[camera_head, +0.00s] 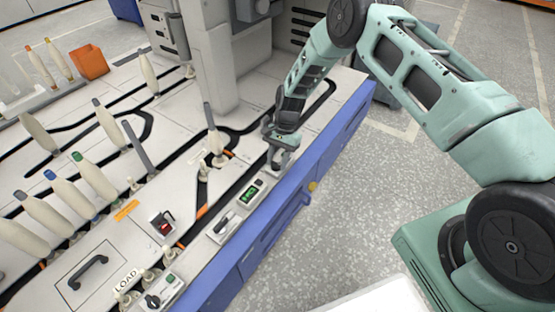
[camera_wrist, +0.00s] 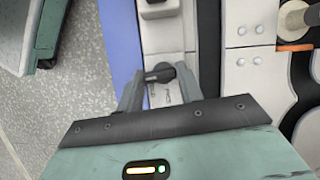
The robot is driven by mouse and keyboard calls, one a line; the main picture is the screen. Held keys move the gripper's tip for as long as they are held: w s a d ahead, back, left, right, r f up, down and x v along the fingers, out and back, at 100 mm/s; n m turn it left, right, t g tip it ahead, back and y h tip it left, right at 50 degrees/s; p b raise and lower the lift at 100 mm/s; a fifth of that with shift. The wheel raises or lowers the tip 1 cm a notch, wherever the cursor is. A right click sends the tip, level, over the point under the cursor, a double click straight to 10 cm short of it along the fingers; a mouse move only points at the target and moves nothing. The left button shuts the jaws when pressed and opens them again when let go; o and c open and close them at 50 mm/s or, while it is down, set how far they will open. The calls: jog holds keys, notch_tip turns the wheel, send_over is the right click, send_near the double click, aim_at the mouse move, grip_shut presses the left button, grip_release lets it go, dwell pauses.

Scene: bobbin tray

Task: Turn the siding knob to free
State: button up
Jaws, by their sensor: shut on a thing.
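A small dark lever knob (camera_wrist: 160,74) sits on a narrow light panel (camera_wrist: 163,38) along the table's blue edge. In the wrist view it lies between the two fingers of my gripper (camera_wrist: 160,79), its handle pointing left, slightly tilted. My gripper is shut on it, one finger at each end. The lettering on the panel below it is partly covered and too small to read.
A panel with a green display (camera_head: 250,192) and another dark knob (camera_head: 225,222) are nearer along the edge. A red-marked switch (camera_head: 162,224) and the LOAD plate (camera_head: 126,279) are left of these. Several bobbins stand at left; a grey column (camera_head: 206,60) rises behind.

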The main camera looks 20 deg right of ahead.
jog(key=n+g+h, duration=0.1)
jog(key=n, duration=0.3)
jog(key=shift+w+a, duration=0.1)
jog(key=shift+w, duration=0.05)
jog(key=n+h, duration=0.1)
jog(key=n, duration=0.3)
jog(key=shift+a+n+h+b, duration=0.1)
jog(key=shift+n+h+b, duration=0.2)
jog(key=shift+n+h, duration=0.1)
jog(key=n+h, duration=0.1)
jog(key=n, duration=0.3)
jog(key=shift+w+a+h, duration=0.1)
jog(key=shift+a+h, duration=0.05)
jog(key=shift+h, duration=0.25)
jog(key=shift+n+h+p, duration=0.35)
jog(key=shift+n+h, duration=0.25)
jog(key=shift+n, duration=1.4)
jog(key=o, duration=1)
jog(key=p+v, duration=0.1)
jog(key=v, duration=0.4)
jog(key=p+v, duration=0.1)
jog(key=v, duration=0.5)
jog(key=p+v, duration=0.1)
jog(key=v, duration=0.5)
jog(key=shift+s+a+r, duration=0.2)
jog(key=shift+s+r, duration=0.05)
jog(key=shift+r, duration=0.05)
jog(key=shift+r, duration=0.1)
